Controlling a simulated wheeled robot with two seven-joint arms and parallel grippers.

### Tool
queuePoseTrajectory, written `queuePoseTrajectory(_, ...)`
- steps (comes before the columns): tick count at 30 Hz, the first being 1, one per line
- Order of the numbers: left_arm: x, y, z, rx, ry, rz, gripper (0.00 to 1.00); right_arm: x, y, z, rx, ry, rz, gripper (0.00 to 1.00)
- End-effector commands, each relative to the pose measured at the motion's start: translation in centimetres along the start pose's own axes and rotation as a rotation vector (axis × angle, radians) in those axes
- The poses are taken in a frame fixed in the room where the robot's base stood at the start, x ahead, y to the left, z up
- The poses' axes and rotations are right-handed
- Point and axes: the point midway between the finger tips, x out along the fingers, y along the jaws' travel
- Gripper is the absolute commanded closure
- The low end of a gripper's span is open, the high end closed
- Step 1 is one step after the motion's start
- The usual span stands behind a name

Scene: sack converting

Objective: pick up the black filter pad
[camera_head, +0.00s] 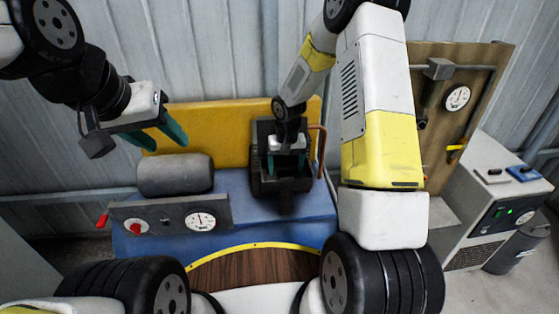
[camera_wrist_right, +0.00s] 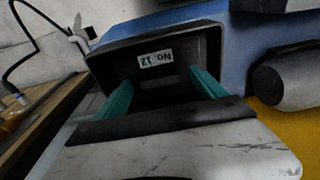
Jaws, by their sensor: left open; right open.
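I cannot make out a separate black filter pad with certainty. A black open box (camera_head: 258,158) stands on the blue bench, and its dark inside with a "No 12" label (camera_wrist_right: 155,59) shows in the right wrist view. My right gripper (camera_head: 287,160) is over the box's mouth, with its teal fingers (camera_wrist_right: 163,90) open, apart and pointing into it. Nothing shows held between them; a dim patch at the inner wall is too dark to identify. My left gripper (camera_head: 150,137) is open and empty, raised at the left above a grey cylinder.
The blue bench (camera_head: 240,205) carries the grey cylinder (camera_head: 175,174) and a gauge panel (camera_head: 170,215) with a red lever. A yellow panel (camera_head: 210,122) stands behind.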

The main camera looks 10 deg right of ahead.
Motion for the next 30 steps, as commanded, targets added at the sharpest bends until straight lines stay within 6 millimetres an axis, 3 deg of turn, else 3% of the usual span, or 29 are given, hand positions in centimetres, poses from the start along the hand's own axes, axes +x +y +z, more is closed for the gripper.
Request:
queuePoseTrajectory(7, 0.0, 0.0, 0.0, 0.000, 0.000, 0.000, 0.53, 0.1, 0.0, 0.0, 0.000, 0.001, 0.000, 0.22)
queuePoseTrajectory(17, 0.0, 0.0, 0.0, 0.000, 0.000, 0.000, 0.53, 0.1, 0.0, 0.0, 0.000, 0.001, 0.000, 0.85)
queuePoseTrajectory(25, 0.0, 0.0, 0.0, 0.000, 0.000, 0.000, 0.53, -0.3, 0.0, -0.1, 0.000, 0.002, 0.000, 0.85)
queuePoseTrajectory(30, 0.0, 0.0, 0.0, 0.000, 0.000, 0.000, 0.53, -2.8, -0.1, -0.5, 0.001, 0.006, -0.001, 0.85)
